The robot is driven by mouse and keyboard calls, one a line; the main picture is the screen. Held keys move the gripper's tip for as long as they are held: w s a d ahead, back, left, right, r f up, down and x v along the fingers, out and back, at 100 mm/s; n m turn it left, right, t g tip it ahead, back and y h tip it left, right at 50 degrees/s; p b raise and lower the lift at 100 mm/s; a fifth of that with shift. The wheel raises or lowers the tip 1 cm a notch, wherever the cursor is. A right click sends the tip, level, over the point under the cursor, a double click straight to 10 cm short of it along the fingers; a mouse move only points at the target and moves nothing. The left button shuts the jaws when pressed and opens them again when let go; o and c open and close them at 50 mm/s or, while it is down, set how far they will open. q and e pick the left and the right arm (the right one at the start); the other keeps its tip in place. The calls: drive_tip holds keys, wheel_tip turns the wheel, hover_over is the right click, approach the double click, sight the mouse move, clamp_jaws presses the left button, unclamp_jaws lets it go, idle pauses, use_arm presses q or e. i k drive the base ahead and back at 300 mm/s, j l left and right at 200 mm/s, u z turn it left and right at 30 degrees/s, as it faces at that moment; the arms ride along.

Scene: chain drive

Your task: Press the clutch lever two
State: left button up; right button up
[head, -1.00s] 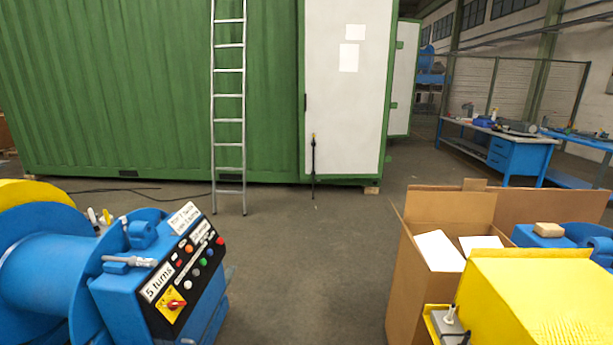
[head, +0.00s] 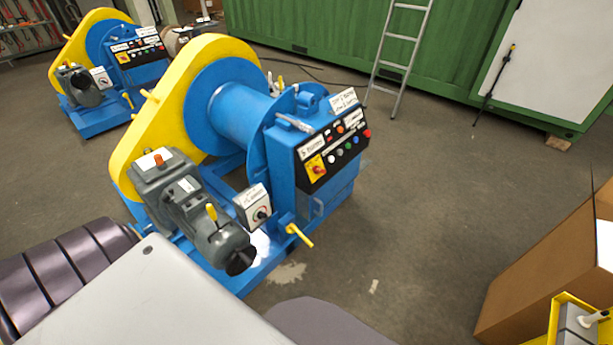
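A blue winch machine (head: 235,110) with a yellow chain cover (head: 125,140) stands left of the middle in the head view. A yellow-handled lever (head: 300,236) sticks out low at its front right. Small lever handles (head: 274,82) show behind the drum. At the lower right edge, a white-tipped lever (head: 594,319) stands on a grey plate with a yellow edge, partly cut off. I cannot read which lever is number two. Neither of my grippers is in view.
The winch carries a black control panel (head: 335,150), a grey motor (head: 190,205) and a white dial box (head: 252,207). A similar machine (head: 100,75) stands behind left. An open cardboard box (head: 540,270) is at right. The floor (head: 420,210) between is clear.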

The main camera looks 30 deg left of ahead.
sight(301, 236)
drive_tip(key=u, duration=1.15)
drive_tip(key=i+z, duration=0.35)
drive_tip(key=i+j+z, duration=0.2)
drive_tip(key=i+z, duration=0.15)
drive_tip(key=i, duration=0.1)
